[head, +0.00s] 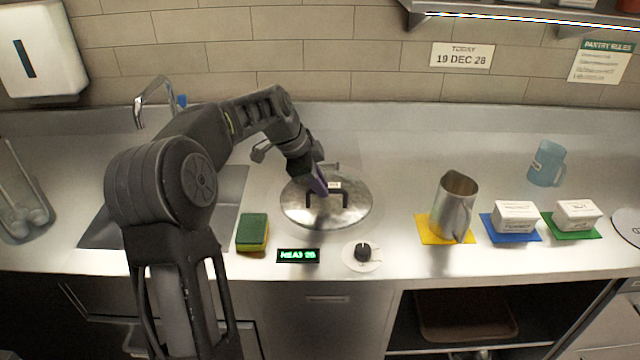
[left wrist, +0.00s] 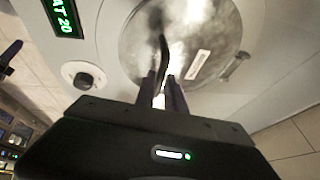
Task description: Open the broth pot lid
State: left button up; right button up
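The broth pot lid (head: 355,208) is a round steel disc with a dark arched handle (head: 311,201), lying flat and closed in the counter. My left gripper (head: 321,184) is down at the handle. In the left wrist view its two fingers (left wrist: 162,92) stand apart, with a light gap between them. The handle (left wrist: 164,48) runs down to the fingertips and seems to pass between them, with no clear grip on it. A dark, purple-tipped piece at the left edge of that view (left wrist: 10,55) looks like part of my right gripper, mostly cut off.
A green display (head: 298,255) and a knob (head: 362,252) lie in front of the lid. A sponge (head: 252,232) and sink are left. A steel jug (head: 453,205), two white boxes on coloured mats and a blue cup (head: 546,163) stand right.

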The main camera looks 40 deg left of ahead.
pick_arm(q)
grip_shut()
dwell(0.9)
jog(key=shift+r, duration=0.2)
